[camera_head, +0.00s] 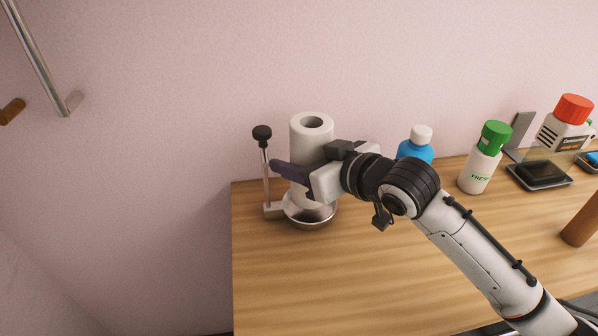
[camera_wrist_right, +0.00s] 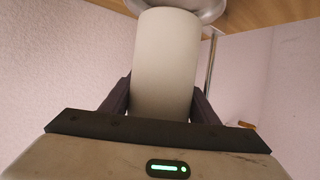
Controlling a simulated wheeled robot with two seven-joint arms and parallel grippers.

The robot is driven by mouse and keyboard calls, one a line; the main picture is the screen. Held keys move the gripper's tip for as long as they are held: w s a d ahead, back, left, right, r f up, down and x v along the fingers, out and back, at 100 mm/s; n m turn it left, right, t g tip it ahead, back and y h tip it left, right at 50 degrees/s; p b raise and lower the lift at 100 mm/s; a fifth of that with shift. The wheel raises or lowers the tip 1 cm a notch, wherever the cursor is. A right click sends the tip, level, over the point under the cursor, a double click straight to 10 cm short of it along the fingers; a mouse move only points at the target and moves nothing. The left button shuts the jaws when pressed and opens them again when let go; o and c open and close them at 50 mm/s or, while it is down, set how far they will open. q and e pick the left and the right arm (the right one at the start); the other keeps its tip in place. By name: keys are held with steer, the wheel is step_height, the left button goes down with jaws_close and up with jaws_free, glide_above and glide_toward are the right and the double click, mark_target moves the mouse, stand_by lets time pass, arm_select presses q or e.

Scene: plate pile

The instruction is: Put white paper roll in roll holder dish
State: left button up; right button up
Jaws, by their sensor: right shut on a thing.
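The white paper roll (camera_head: 311,136) stands upright near the table's left end. My right gripper (camera_head: 297,172) reaches in from the right and is shut around the roll's lower half. In the right wrist view, the roll (camera_wrist_right: 165,60) sits between the two dark fingers. The roll holder has a round metal dish (camera_head: 310,218) and a thin upright rod with a black knob (camera_head: 262,133) to the left of the roll. The roll's lower end is over the dish; whether it touches the dish floor is hard to tell. My left gripper is not in view.
The wooden table (camera_head: 330,275) is clear in front of the holder. A blue bottle with a white cap (camera_head: 417,149), a green-capped bottle (camera_head: 480,168), a dark scale-like device (camera_head: 539,174) and a red-capped container (camera_head: 566,128) stand to the right. A wall is close behind.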

steer(key=shift+f, duration=1.7)
steer(key=shift+f, duration=0.15)
steer(key=o, duration=1.1)
steer(key=shift+r, duration=0.2)
steer(key=v, duration=1.2)
